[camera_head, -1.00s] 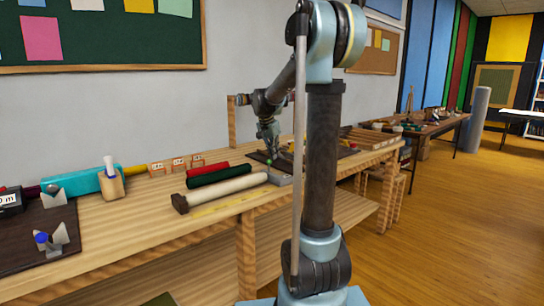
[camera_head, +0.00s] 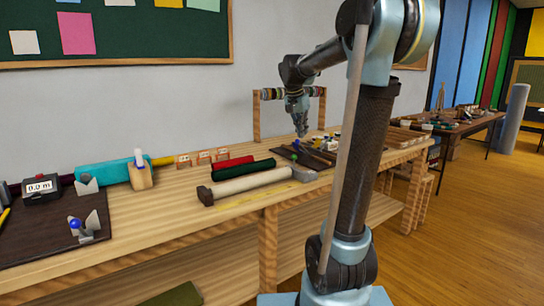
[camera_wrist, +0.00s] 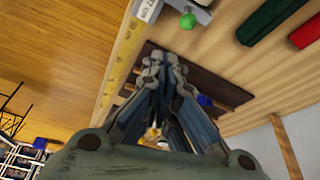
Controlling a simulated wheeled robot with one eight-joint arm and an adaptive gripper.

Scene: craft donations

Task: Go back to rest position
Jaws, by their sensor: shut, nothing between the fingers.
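My gripper (camera_head: 301,127) hangs at the end of my folded arm, pointing down above the far part of the wooden workbench (camera_head: 150,247). Its fingers are together with nothing between them. In the wrist view my gripper (camera_wrist: 163,62) is large in the middle, with the fingertips closed against the view of a dark mat (camera_wrist: 225,88) on the bench. The gripper appears to be above the bench top and apart from it.
On the bench lie a cream roll (camera_head: 250,184), a green roll (camera_head: 243,170), a red roll (camera_head: 232,162), a teal roll (camera_head: 105,172) and a wooden holder (camera_head: 140,176). A second table (camera_head: 460,126) stands behind. The wooden floor (camera_head: 450,255) at right is clear.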

